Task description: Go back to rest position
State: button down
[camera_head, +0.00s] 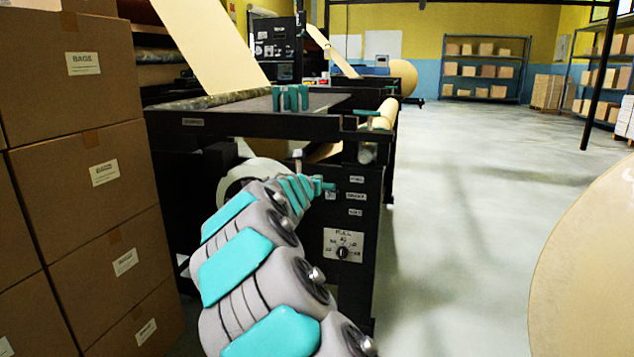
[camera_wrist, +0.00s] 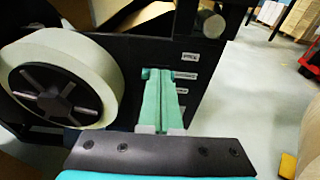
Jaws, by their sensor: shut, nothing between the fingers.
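My gripper (camera_head: 326,187) reaches toward the black machine's side panel in the head view. In the wrist view its two teal fingers (camera_wrist: 158,75) lie together with no object between them. The fingers point at the panel's column of white labels (camera_wrist: 186,75). I cannot tell whether the fingertips touch the panel.
Stacked cardboard boxes (camera_head: 100,172) stand close on the left. The black machine (camera_head: 358,290) is directly ahead, with a pale roll (camera_wrist: 75,60) beside the gripper. A large tan roll (camera_head: 590,275) stands at the right. The pale floor (camera_head: 455,240) between is clear.

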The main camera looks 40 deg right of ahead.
dwell(0.4)
jog(key=s+f+m+g, duration=0.2)
jog(key=s+m+g, duration=0.4)
jog(key=s+m, duration=1.2)
jog(key=s+a+f+m+g+y, duration=0.2)
jog(key=s+a+f+y, duration=0.2)
jog(key=s+a, duration=0.6)
jog(key=s+a+f+m+g+y, duration=0.1)
jog(key=s+a+f+m+y, duration=0.2)
jog(key=s+a+f, duration=0.4)
jog(key=s+a+f+m+g+y, duration=0.2)
jog(key=s+a+f+y, duration=0.3)
jog(key=s+a, duration=0.9)
jog(key=a+f, duration=0.1)
jog(key=a, duration=0.6)
jog(key=shift+s+a+f+m+g+y, duration=0.2)
jog(key=shift+s+f+m+g+y, duration=0.1)
jog(key=shift+s, duration=0.1)
